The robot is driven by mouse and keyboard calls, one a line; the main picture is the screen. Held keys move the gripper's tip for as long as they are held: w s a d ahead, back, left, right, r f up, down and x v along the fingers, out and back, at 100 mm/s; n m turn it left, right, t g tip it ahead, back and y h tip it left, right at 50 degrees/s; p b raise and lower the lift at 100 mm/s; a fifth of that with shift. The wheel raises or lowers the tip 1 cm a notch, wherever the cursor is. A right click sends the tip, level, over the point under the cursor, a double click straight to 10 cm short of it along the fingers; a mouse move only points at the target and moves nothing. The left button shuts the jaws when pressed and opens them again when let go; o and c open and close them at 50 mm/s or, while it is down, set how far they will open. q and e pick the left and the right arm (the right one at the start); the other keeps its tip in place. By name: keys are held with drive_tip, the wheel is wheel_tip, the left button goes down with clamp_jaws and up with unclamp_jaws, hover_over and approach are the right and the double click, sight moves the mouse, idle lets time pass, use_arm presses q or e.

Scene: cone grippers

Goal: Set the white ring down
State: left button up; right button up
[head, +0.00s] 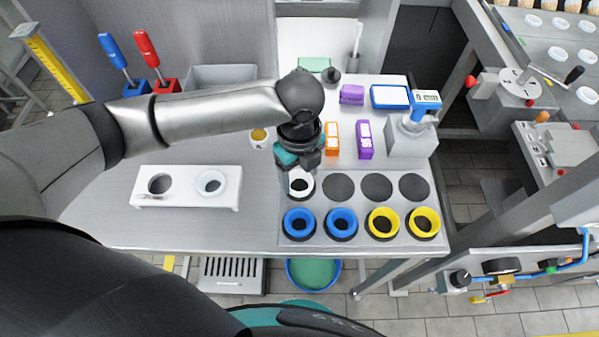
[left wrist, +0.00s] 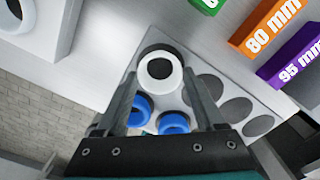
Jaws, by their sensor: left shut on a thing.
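My left gripper (head: 300,172) points down over the back left spot of the grey plate (head: 337,235) and is shut on a white ring (head: 299,184). In the left wrist view the white ring (left wrist: 160,71) sits between the fingertips (left wrist: 162,78), over a dark round spot whose edge shows around it. I cannot tell whether the ring touches the plate. A second white ring (head: 211,183) lies in the right hole of the white stand (head: 184,203); the stand's left hole is empty. My right gripper is not in view.
Two blue rings (head: 341,222) and two yellow rings (head: 424,222) fill the front row. Dark spots (head: 376,187) to the right of the gripper are bare. Orange (head: 332,138) and purple (head: 364,139) blocks and a grey device (head: 412,134) stand behind.

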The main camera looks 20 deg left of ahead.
use_arm(q)
drive_tip(key=shift+f, duration=0.1)
drive_tip(key=o, duration=1)
drive_tip(key=shift+c, duration=0.2)
wheel_tip(320, 180, up, 12)
drive_tip(key=p, duration=0.2)
drive_tip(key=shift+r, duration=0.2)
